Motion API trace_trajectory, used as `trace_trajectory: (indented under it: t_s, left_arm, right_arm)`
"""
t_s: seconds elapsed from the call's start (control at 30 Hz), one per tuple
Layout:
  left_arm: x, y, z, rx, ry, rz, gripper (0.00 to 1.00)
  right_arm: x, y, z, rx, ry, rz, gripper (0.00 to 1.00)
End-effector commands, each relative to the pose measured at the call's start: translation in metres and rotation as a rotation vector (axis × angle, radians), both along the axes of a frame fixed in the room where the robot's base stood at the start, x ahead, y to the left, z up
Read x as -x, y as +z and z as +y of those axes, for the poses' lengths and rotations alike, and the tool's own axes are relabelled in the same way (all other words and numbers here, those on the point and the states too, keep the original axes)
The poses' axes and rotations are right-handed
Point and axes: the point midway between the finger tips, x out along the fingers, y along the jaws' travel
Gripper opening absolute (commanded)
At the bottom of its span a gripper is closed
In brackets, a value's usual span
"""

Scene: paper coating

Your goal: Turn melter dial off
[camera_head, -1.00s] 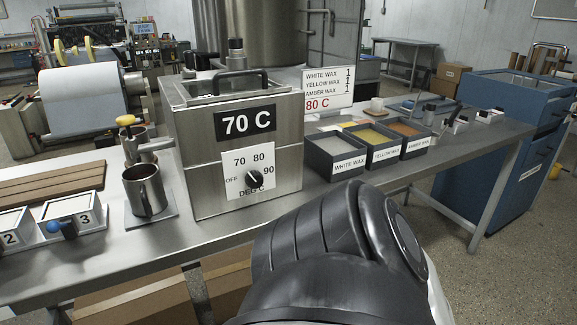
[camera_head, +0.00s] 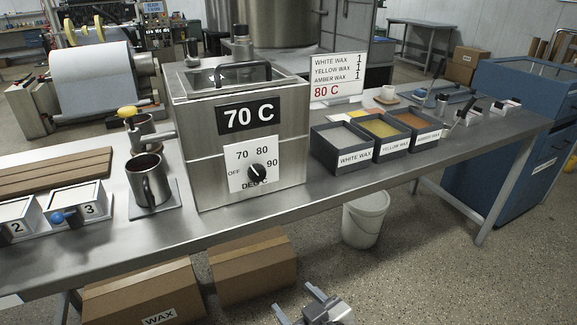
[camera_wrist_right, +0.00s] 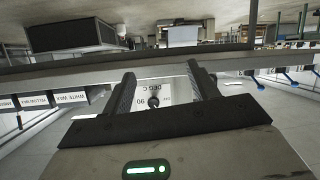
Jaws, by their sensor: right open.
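The melter (camera_head: 197,130) is a steel box on the bench, with a black "70 C" display (camera_head: 249,115). Its black dial (camera_head: 257,174) sits on a white plate marked OFF, 70, 80 and 90. The dial's exact setting is too small to tell. My right gripper (camera_head: 293,300) is open and empty, low in front of the bench and below the melter. In the right wrist view, upside down, the dial (camera_wrist_right: 154,101) and its plate show between the open fingers (camera_wrist_right: 161,78), with a clear gap. My left gripper is not in view.
Left of the melter stand a metal mug (camera_head: 147,182) and numbered trays (camera_head: 78,203). On its right are wax bins (camera_head: 342,150) and a sign (camera_head: 337,72) reading 80 C. Boxes (camera_head: 145,295) and a white bucket (camera_head: 365,220) are below the bench. The space before the dial is clear.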

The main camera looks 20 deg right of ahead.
Motion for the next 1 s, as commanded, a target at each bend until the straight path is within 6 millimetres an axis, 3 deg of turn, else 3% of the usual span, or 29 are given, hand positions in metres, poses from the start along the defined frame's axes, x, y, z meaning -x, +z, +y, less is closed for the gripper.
trace_trajectory:
  t_s: [0.03, 0.1, 0.2, 0.3, 0.57, 1.0]
  left_arm:
    - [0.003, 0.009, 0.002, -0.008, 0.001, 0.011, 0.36]
    - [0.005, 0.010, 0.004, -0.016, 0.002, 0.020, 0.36]
    - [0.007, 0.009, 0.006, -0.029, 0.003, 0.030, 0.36]
    - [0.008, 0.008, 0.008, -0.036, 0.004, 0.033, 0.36]
    - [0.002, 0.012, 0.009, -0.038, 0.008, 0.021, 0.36]
    - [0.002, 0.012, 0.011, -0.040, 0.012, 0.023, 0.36]
  right_arm:
    - [-0.026, 0.039, -0.006, 0.037, -0.015, -0.091, 0.59]
    - [-0.051, 0.073, -0.012, 0.081, -0.031, -0.195, 0.59]
    - [-0.076, 0.110, -0.018, 0.127, -0.044, -0.304, 0.59]
    - [-0.089, 0.130, -0.020, 0.153, -0.049, -0.363, 0.59]
    - [-0.125, 0.135, -0.019, 0.163, -0.048, -0.380, 0.59]
    - [-0.217, 0.132, -0.016, 0.161, -0.049, -0.378, 0.59]
